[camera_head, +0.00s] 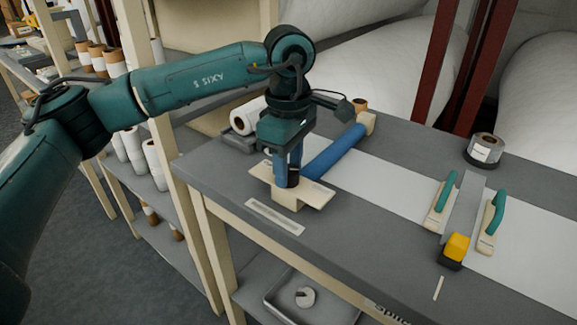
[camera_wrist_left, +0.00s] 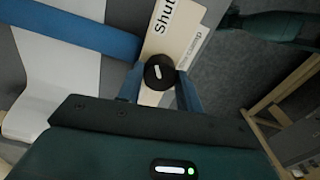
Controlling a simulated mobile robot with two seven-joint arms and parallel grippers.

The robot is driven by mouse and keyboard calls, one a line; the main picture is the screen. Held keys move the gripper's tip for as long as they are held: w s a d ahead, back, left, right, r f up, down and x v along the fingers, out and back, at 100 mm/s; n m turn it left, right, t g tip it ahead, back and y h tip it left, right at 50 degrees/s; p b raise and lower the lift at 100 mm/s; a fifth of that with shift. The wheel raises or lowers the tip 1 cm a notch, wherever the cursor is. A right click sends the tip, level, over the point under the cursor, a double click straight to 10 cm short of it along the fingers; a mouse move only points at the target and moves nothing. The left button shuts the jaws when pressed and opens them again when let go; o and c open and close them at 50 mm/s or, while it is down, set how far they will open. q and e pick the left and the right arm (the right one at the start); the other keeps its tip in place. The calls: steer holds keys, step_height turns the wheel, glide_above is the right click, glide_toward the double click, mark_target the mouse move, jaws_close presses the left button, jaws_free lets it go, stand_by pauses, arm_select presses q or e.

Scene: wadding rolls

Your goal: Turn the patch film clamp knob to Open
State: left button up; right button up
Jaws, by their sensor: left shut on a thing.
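The clamp knob (camera_wrist_left: 158,73) is round and black with a white pointer mark. In the left wrist view it sits between my two blue fingers, and the pointer lies roughly along the picture's vertical, slightly tilted. The cream label plate (camera_wrist_left: 176,32) by it reads "Shut"; no "Open" label is legible. In the head view my left gripper (camera_head: 287,179) points down over the cream clamp plate (camera_head: 316,194) at the bench's near left, shut on the knob (camera_head: 293,178), which is partly hidden by the fingers. My right gripper is in neither view.
A blue roller bar (camera_head: 337,151) lies right behind the clamp on the grey bench (camera_head: 228,168). White film (camera_head: 390,185) runs right to a metal bar with two green handles (camera_head: 444,192) and a yellow-topped block (camera_head: 456,247). A tape roll (camera_head: 486,148) stands behind.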

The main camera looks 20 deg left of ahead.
mark_target(289, 169)
arm_select(q)
steer(key=n+b, duration=0.1)
steer(key=n, duration=0.5)
steer(key=n+b, duration=0.1)
steer(key=n, duration=0.5)
steer(key=shift+n, duration=0.4)
steer(key=n, duration=0.6)
steer(key=shift+b, duration=0.35)
steer(key=n, duration=0.6)
steer(key=shift+n, duration=0.3)
steer(key=o, duration=1)
steer(key=shift+r, duration=0.1)
step_height(289, 169, up, 13)
steer(key=p, duration=0.1)
steer(key=shift+p, duration=0.4)
